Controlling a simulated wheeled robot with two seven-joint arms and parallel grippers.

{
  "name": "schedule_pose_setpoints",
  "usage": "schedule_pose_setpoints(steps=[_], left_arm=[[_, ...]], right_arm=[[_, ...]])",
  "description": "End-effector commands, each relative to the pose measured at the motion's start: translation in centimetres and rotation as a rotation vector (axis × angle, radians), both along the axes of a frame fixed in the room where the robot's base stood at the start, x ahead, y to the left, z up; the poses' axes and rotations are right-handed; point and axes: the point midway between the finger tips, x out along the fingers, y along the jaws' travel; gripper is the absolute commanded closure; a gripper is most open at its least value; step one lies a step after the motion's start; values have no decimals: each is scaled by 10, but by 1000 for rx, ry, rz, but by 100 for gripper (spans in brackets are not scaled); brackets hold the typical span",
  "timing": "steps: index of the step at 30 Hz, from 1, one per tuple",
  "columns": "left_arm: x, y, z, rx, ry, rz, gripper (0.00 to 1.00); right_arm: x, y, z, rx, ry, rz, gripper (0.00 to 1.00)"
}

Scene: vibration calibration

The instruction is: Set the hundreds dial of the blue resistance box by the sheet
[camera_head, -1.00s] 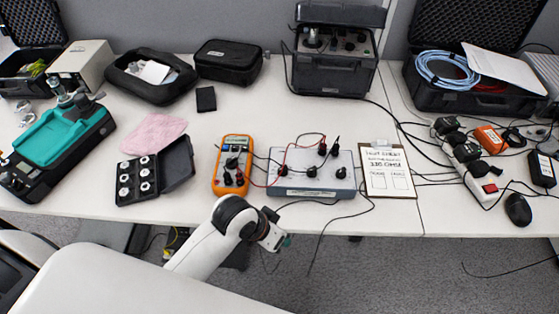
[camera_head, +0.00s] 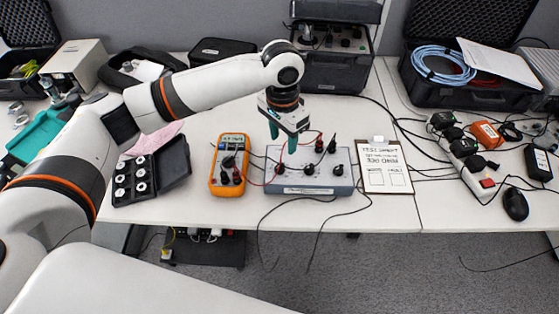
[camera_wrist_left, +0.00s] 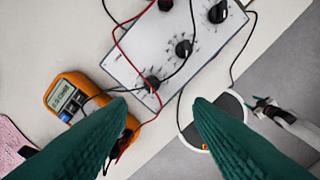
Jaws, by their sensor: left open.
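The blue resistance box (camera_head: 305,191) sits near the table's front edge, with several black dials and terminals on its pale top. Its dials also show in the wrist view, one (camera_wrist_left: 151,83) nearest my fingers; the dial markings are too small to read. My left gripper (camera_head: 283,140) is open and empty above the back left part of the box. In the wrist view its green fingers (camera_wrist_left: 160,106) stand wide apart, touching no dial. The sheet (camera_head: 386,170) lies on a clipboard right of the box. What seems to be my right gripper (camera_wrist_left: 262,107) shows small at the wrist view's right.
An orange multimeter (camera_head: 230,165) stands left of the box, with red and black leads running across to it. A black case of round weights (camera_head: 133,180) lies further left. A power strip (camera_head: 468,160) and mouse (camera_head: 515,204) are at the right.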

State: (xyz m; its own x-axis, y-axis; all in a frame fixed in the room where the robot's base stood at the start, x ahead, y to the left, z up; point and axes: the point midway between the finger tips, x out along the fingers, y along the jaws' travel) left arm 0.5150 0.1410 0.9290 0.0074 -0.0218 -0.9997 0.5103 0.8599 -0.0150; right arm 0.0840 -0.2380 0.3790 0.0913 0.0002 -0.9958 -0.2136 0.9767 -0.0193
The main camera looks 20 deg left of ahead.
Motion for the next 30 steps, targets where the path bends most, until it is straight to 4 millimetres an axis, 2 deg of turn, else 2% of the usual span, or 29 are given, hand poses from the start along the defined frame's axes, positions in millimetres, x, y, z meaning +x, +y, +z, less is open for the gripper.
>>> schedule_pose_setpoints(steps=[3, 7, 21, 25, 30], left_arm=[[6, 11, 10, 22, 7, 29, 53], [6, 12, 2, 24, 13, 34, 53], [5, 11, -84, 23, 11, 31, 53], [5, 10, -100, 23, 10, 30, 53], [6, 11, -108, 21, 8, 30, 53]], right_arm=[[0, 1, 0, 2, 0, -1, 46], [0, 3, 0, 4, 0, -2, 46], [0, 5, 3, 5, 0, -2, 46], [0, 5, 3, 5, 0, -2, 46], [0, 4, 3, 5, 0, -2, 46]])
